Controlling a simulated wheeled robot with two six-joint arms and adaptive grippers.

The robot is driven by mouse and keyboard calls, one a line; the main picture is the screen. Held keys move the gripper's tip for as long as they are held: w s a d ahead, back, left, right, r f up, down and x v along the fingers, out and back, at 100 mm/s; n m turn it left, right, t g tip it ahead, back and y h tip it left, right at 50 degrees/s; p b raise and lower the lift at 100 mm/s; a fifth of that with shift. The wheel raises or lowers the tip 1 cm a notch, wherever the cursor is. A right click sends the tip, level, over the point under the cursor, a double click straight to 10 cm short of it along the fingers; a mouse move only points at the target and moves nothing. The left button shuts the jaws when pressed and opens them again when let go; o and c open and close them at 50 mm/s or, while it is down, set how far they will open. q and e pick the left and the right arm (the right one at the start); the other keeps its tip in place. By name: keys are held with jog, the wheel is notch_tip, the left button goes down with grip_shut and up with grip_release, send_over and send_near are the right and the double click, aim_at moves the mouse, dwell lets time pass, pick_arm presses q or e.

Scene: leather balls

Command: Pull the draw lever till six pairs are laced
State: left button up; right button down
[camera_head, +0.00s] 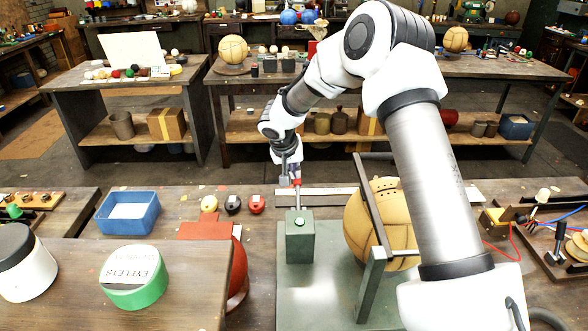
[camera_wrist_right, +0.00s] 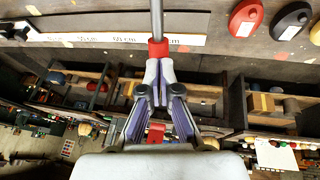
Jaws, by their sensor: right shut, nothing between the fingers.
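The draw lever (camera_head: 297,198) is a grey rod rising from a dark green box (camera_head: 300,240) on the green base plate (camera_head: 323,287). Its red end (camera_wrist_right: 158,48) shows in the right wrist view. My right gripper (camera_wrist_right: 158,72) is shut with nothing held. Its fingertips are right at the lever's red end; I cannot tell whether they touch it. In the head view the right gripper (camera_head: 295,174) is small above the lever. A tan leather ball (camera_head: 360,225) with small dark holes sits behind a grey metal frame (camera_head: 371,285), partly hidden by my arm. My left gripper is not in view.
A blue box (camera_head: 128,213) stands left on the bench. A green eyelets tin (camera_head: 135,278) and white jar (camera_head: 25,265) stand front left. Tools and wires lie right.

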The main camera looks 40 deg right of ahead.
jog(key=shift+d+r+p, duration=0.1)
jog(key=shift+p, duration=0.5)
jog(key=g+p, duration=0.1)
jog(key=p, duration=0.1)
jog(key=w+f+y+p, duration=0.1)
jog(key=p, duration=0.1)
jog(key=shift+d+f+g+p, duration=0.25)
jog(key=shift+d+g+p, duration=0.15)
jog(key=shift+g+y, duration=0.7)
jog(key=shift+y, duration=0.2)
jog(key=f, duration=0.2)
jog(key=f+b, duration=0.1)
jog(key=f, duration=0.1)
jog(key=w+f, duration=0.1)
jog(key=f, duration=0.2)
jog(key=shift+d+b, duration=0.3)
jog(key=shift+d, duration=0.1)
jog(key=shift+s+a+f, duration=0.1)
jog(key=shift+s+f, duration=0.05)
jog(key=shift+f, duration=0.05)
notch_tip(320, 180, up, 12)
jog(key=w+a, duration=0.1)
jog(key=w, duration=0.1)
jog(key=shift+a+r, duration=0.25)
